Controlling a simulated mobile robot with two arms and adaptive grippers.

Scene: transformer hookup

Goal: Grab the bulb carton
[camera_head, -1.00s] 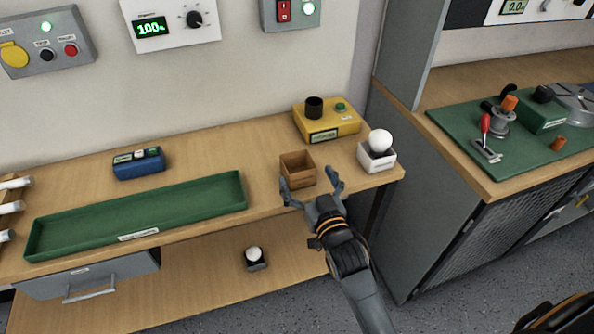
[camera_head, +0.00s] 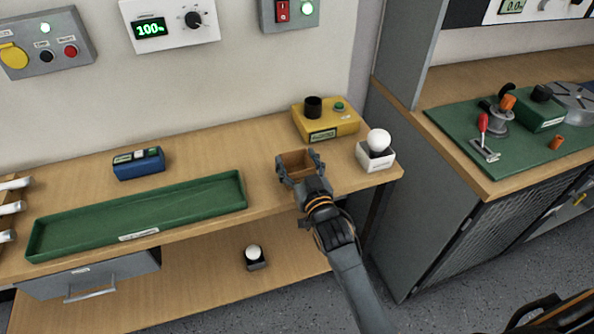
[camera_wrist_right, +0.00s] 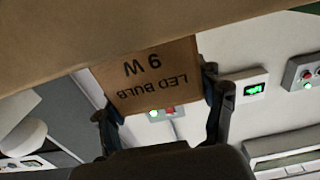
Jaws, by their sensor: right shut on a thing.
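The bulb carton (camera_head: 294,160) is a small open-topped brown box on the wooden bench, near its front edge. In the right wrist view the carton (camera_wrist_right: 155,85) shows upside-down print reading "LED BULB 9 W". My right gripper (camera_head: 299,168) is at the carton's near side, with one finger on each side of it. In the wrist view the fingers of the right gripper (camera_wrist_right: 163,105) flank the printed face and are shut on the carton. The carton's front is mostly hidden by the gripper in the head view. My left gripper is not in view.
A white bulb in a white holder (camera_head: 376,158) stands close right of the carton. A yellow tester box (camera_head: 335,128) is behind it. A long green tray (camera_head: 140,240) and a blue box (camera_head: 138,170) lie to the left. Another bulb holder (camera_head: 255,265) sits on the lower shelf.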

